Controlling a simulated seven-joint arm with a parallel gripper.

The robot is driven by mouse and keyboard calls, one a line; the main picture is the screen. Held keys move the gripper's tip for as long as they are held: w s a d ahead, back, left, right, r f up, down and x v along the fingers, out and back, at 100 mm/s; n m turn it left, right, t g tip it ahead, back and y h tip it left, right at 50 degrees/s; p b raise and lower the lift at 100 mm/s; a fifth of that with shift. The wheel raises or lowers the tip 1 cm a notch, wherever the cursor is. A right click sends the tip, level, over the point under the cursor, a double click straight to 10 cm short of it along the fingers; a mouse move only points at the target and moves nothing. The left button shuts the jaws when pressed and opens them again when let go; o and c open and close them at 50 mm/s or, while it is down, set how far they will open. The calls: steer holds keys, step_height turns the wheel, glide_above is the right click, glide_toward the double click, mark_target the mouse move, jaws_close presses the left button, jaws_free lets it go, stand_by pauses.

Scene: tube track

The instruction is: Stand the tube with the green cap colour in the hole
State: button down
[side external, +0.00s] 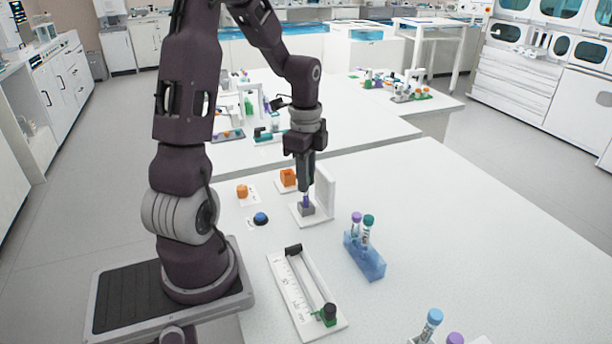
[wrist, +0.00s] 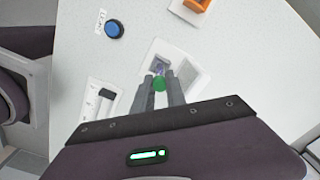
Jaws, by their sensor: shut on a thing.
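My gripper (side external: 306,186) is shut on the tube with the green cap, pointing down over a small grey block (side external: 307,210). In the wrist view the green cap (wrist: 160,83) shows between the fingers (wrist: 160,78). A purple lower part of the tube (side external: 306,200) shows below the fingertips, upright, right at the top of the block. The hole itself is hidden, so I cannot tell how deep the tube sits in it. The block stands on a white base with an upright white panel (side external: 326,190) beside it.
A blue rack (side external: 366,262) holds tubes with purple and teal caps to the right. A white scaled track (side external: 293,292) with black and green end pieces lies in front.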

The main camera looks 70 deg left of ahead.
steer(key=shift+f, duration=0.15)
steer(key=c, duration=1.3)
jaws_free()
step_height(320, 180, up, 7)
steer(key=shift+r, duration=0.1)
